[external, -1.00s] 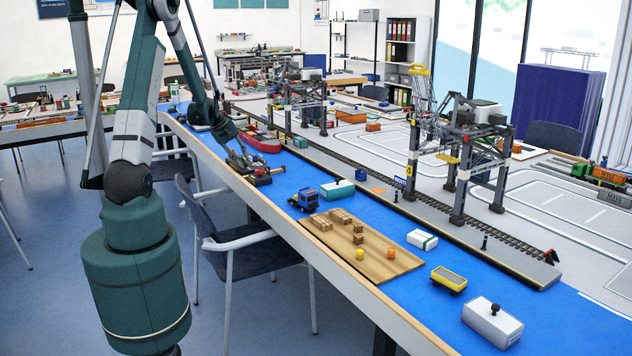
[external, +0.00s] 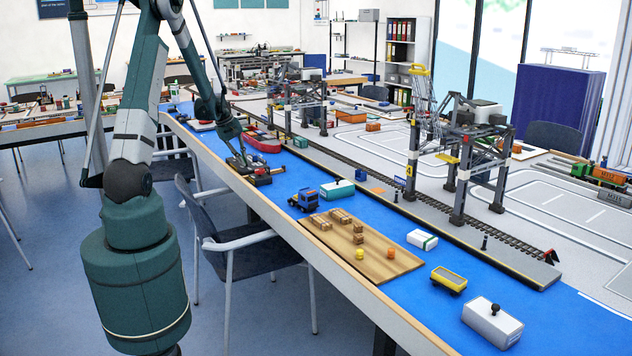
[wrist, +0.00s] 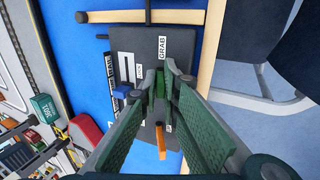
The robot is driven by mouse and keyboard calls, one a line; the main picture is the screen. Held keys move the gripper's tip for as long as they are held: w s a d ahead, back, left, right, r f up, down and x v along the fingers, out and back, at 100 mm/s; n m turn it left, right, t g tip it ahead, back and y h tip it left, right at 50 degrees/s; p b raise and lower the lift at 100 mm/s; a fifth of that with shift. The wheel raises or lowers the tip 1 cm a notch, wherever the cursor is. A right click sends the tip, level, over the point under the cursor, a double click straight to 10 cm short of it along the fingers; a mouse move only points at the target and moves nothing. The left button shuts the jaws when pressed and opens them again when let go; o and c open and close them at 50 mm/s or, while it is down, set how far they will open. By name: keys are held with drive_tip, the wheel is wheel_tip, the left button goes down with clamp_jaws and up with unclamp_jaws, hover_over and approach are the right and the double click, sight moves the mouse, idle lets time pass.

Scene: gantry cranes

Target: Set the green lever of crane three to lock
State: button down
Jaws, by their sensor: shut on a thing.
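A dark control panel (wrist: 125,45) lies on the blue table top, with a white label reading GRAB and a smaller label that I cannot read for sure. A green lever (wrist: 160,84) stands on it between my fingertips. My gripper (wrist: 161,72) is shut on this lever, and the fingers hide part of it. An orange lever (wrist: 160,140) shows nearer the camera between the fingers, and a blue knob (wrist: 121,92) is to the left. In the external view my gripper (external: 242,162) reaches down to the panel (external: 262,180), where the lever is too small to make out.
A red boat-shaped model (external: 263,145) is behind the panel. A gantry crane (external: 460,150) stands over rails at the right. A chair (external: 245,250) is beside the table.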

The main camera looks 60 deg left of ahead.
drive_tip(key=g, duration=0.1)
drive_tip(key=w+g, duration=0.1)
drive_tip(key=g, duration=0.1)
drive_tip(key=shift+w+r, duration=0.15)
drive_tip(key=g, duration=0.2)
drive_tip(key=shift+w+g, duration=0.3)
drive_tip(key=shift+w, duration=0.1)
drive_tip(key=shift+w+f+g+b, duration=0.15)
drive_tip(key=shift+w+g+b, duration=0.15)
drive_tip(key=shift+g, duration=0.7)
drive_tip(key=shift+w+f+g+b, duration=0.15)
drive_tip(key=shift+w+g+b, duration=0.15)
drive_tip(key=shift+g, duration=0.7)
drive_tip(key=c, duration=2.6)
unclamp_jaws()
drive_tip(key=shift+r, duration=0.15)
drive_tip(key=v, duration=1.1)
drive_tip(key=shift+w+r, duration=0.25)
drive_tip(key=shift+w, duration=0.15)
